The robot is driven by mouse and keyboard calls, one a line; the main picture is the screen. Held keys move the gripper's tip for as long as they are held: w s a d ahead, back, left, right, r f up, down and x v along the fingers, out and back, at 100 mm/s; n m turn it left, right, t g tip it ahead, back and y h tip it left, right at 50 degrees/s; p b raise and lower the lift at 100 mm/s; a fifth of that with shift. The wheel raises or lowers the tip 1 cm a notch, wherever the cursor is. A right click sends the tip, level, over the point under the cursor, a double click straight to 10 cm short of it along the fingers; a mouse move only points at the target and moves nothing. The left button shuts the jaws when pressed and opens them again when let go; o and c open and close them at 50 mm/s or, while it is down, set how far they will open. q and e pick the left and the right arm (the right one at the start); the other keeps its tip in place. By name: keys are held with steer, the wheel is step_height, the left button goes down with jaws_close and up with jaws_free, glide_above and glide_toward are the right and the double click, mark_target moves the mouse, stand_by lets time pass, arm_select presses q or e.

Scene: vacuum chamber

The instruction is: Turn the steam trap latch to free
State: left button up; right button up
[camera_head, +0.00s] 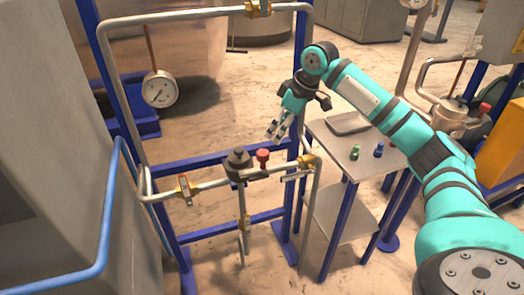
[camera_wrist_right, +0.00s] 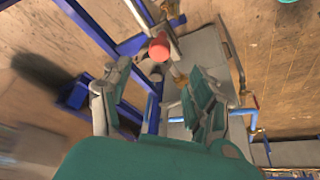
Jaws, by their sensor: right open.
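The steam trap (camera_head: 238,162) is a dark grey rounded body on the horizontal pipe of the blue-framed pipe stand. A red knob (camera_head: 262,156), which may be the latch, stands just to its right; I cannot tell its setting. In the right wrist view the red knob (camera_wrist_right: 159,47) shows beyond the fingertips, roughly in line with the gap. My right gripper (camera_head: 276,132) points down above and a little right of the knob, apart from it. Its fingers (camera_wrist_right: 160,68) are spread and empty. My left gripper is not in view.
A pressure gauge (camera_head: 160,89) hangs at the left of the pipe loop. A brass valve with a red handle (camera_head: 184,188) sits on the lower pipe. A side table (camera_head: 340,144) right of the stand holds a tray, a green item and a blue item. A grey cabinet fills the left.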

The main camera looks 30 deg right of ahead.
mark_target(263, 152)
steer(key=p+x, duration=0.1)
steer(key=x, duration=0.9)
steer(key=shift+w+a+f, duration=0.1)
steer(key=shift+w+a, duration=0.1)
steer(key=shift+a, duration=0.05)
steer(key=shift+w+a+f, duration=0.1)
steer(key=shift+w+f, duration=0.2)
steer(key=shift+f, duration=0.4)
steer(key=c, duration=1.2)
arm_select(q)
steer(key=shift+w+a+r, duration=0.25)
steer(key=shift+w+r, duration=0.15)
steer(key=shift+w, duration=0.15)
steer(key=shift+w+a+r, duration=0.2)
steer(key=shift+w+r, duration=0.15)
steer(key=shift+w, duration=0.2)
arm_select(e)
jaws_close()
